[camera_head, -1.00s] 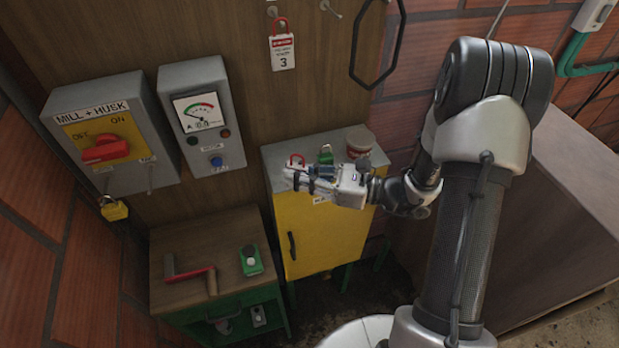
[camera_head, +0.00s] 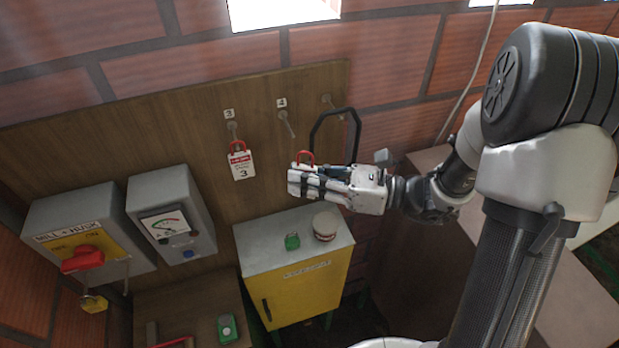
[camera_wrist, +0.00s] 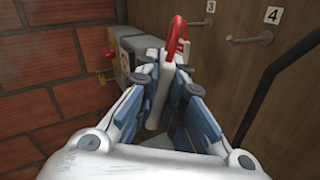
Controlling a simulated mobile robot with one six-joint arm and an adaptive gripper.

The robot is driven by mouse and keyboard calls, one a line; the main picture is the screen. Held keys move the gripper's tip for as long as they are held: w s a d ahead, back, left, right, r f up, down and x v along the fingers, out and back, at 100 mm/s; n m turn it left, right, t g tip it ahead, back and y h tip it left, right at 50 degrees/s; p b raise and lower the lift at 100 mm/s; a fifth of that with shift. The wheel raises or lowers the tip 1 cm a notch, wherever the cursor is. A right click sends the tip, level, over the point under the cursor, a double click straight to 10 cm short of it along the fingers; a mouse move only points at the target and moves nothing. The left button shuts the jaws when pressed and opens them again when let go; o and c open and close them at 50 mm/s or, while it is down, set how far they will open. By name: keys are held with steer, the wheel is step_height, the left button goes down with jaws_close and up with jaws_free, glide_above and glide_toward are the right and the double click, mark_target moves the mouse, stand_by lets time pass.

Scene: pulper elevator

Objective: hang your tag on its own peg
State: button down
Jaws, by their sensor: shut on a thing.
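My gripper (camera_head: 300,182) is shut on a tag whose red hook (camera_head: 305,157) stands up above the fingers. In the wrist view the red hook (camera_wrist: 175,45) and part of the pale tag body (camera_wrist: 157,105) show between the fingers; its number is hidden. Peg 4 (camera_head: 287,124) is bare on the wooden board, just above and behind the held tag in the head view; it also shows right of the tag in the wrist view (camera_wrist: 250,38). The tag is apart from it. A tag marked 3 (camera_head: 241,166) hangs from peg 3 (camera_head: 232,130).
Grey control boxes (camera_head: 172,215) are at left.

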steer(key=w+a+f+b, duration=0.1)
steer(key=w+a, duration=0.1)
steer(key=w, duration=0.6)
steer(key=shift+w+a+f, duration=0.25)
steer(key=shift+w+f, duration=0.05)
steer(key=shift+f, duration=0.1)
stand_by(0.5)
stand_by(0.6)
steer(key=c, duration=1.6)
jaws_free()
steer(key=shift+c, duration=0.2)
